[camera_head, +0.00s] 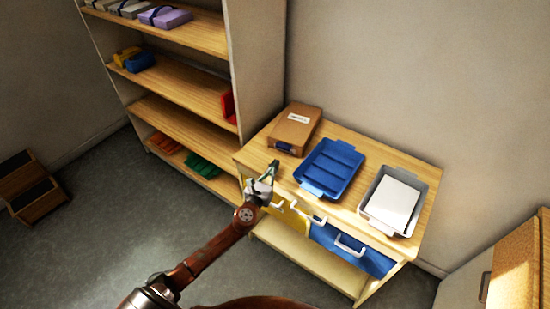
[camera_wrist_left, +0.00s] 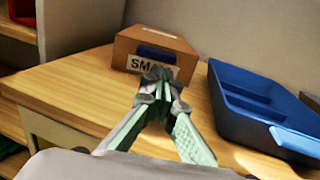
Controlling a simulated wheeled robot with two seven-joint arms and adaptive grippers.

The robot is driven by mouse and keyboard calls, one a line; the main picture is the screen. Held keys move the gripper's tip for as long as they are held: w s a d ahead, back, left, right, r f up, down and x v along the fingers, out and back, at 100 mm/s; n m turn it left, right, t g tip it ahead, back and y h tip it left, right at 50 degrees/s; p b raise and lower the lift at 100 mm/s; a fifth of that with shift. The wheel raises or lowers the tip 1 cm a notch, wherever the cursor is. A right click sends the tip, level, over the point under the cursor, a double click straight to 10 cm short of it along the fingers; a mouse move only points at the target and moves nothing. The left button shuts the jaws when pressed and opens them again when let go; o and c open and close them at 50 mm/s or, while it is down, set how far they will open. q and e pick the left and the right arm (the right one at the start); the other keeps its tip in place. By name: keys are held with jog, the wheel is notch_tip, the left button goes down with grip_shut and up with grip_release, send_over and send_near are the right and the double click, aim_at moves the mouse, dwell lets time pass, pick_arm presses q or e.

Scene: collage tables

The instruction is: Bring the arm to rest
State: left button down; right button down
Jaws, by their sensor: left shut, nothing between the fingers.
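My left gripper (camera_head: 270,174) is shut and empty, over the front left part of the wooden table (camera_head: 343,207) in the head view. In the left wrist view its green fingers (camera_wrist_left: 158,80) meet at the tips, in front of a brown box (camera_wrist_left: 155,52) with a partly hidden label. The box also shows in the head view (camera_head: 296,130) at the table's back left. A blue compartment tray (camera_head: 330,168) lies right of the gripper, apart from it. It also shows in the left wrist view (camera_wrist_left: 262,112). My right gripper is not in view.
A grey tray (camera_head: 366,205) holding white sheets (camera_head: 392,202) stands at the table's right. Drawers with white handles (camera_head: 350,245) are below the tabletop. A tall shelf (camera_head: 176,82) with several coloured items stands left of the table. A wooden crate (camera_head: 36,197) is on the floor at far left.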

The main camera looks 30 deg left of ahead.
pick_arm(q)
jog(key=s, duration=0.7)
jog(key=shift+f, duration=0.15)
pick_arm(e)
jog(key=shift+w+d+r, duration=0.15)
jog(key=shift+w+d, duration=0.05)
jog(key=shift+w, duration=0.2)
